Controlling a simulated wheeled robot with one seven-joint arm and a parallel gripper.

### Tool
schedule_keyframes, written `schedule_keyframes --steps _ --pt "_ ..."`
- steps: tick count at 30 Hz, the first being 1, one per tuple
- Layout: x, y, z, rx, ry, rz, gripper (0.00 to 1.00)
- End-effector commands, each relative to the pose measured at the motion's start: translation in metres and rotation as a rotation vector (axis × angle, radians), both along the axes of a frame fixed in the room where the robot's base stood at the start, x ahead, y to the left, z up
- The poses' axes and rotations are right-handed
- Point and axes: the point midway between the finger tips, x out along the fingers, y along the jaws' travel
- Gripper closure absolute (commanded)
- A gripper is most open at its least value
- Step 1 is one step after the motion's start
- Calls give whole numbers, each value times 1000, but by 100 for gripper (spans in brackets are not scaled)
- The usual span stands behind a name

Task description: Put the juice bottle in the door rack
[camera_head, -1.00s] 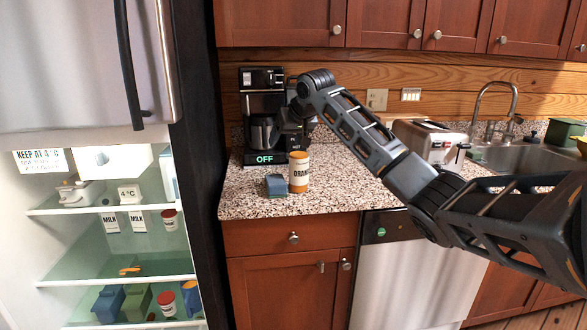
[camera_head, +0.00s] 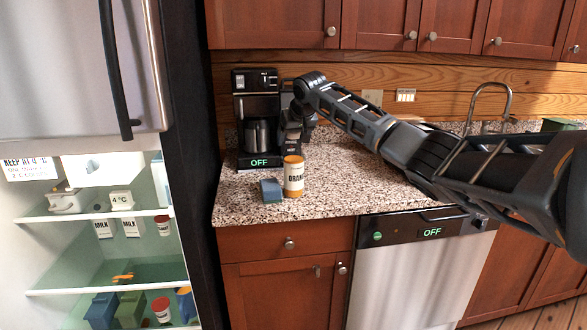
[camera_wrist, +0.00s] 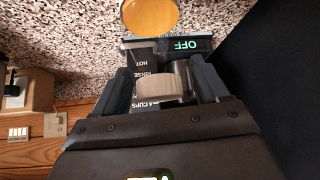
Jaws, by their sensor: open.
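The juice bottle (camera_head: 293,178) is a white bottle with an orange cap and a label reading "ORAN". It stands upright near the counter's front edge. Its round orange cap (camera_wrist: 150,14) shows at the top of the wrist view. My gripper (camera_head: 293,146) points down just behind and above the bottle, in front of the coffee maker. I cannot pick out the door rack; the open fridge (camera_head: 105,291) shows shelves at the left.
A blue item (camera_head: 271,190) sits close to the bottle's left. The coffee maker (camera_head: 258,125) stands behind, showing "OFF". Fridge shelves hold cartons, jars and boxes. A dark fridge side panel (camera_head: 190,150) borders the counter (camera_head: 340,190). The counter right of the bottle is clear.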

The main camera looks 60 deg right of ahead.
Motion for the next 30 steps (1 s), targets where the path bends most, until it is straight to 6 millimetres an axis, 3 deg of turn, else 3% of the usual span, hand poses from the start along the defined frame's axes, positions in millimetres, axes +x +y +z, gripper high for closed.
schedule_keyframes --steps 10,30 --pt "4 -3 -7 -1 -1 0 26" --pt "3 -3 -6 -1 -1 0 91"
